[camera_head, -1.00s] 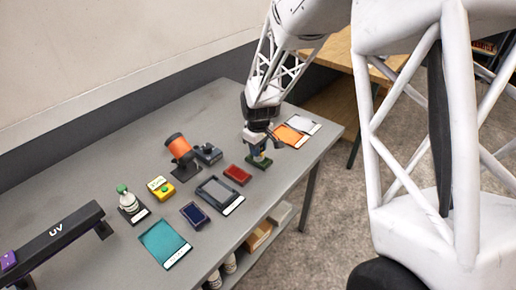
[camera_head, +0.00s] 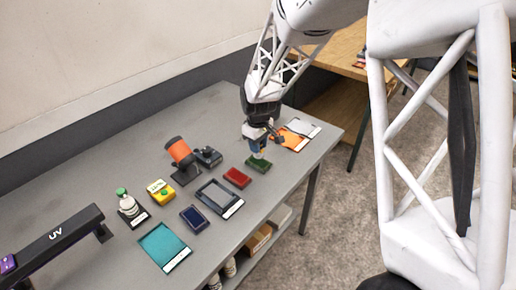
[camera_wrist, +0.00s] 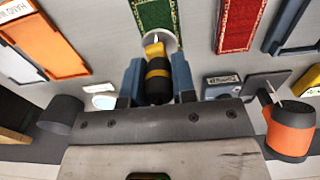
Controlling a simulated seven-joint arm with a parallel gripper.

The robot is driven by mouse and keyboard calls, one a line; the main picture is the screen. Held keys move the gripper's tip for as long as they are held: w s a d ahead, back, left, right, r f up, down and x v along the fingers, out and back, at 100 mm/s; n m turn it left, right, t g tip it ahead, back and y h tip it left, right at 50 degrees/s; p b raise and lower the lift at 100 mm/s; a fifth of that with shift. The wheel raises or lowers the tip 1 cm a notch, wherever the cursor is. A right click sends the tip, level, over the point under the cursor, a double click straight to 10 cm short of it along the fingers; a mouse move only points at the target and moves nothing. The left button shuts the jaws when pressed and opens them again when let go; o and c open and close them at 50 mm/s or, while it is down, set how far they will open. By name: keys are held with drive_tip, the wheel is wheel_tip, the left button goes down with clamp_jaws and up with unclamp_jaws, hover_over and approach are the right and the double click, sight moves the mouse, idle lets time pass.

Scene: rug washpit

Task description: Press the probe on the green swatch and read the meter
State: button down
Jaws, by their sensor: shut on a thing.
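The green swatch (camera_head: 259,166) is a small dark green patterned rectangle on the grey table, beside a red one. It also shows at the top of the wrist view (camera_wrist: 157,12). My gripper (camera_wrist: 157,80) is shut on the probe (camera_wrist: 158,84), a black cylinder with yellow bands. The probe's tip points at the near end of the green swatch, with a pale round disc around it. I cannot tell whether the tip touches. In the head view, my gripper (camera_head: 257,146) is right above the swatch. I cannot identify the meter for certain; a yellow box (camera_head: 160,192) with a green button stands at the left.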

drive_tip(key=shift+r, duration=1.85)
idle(0.4)
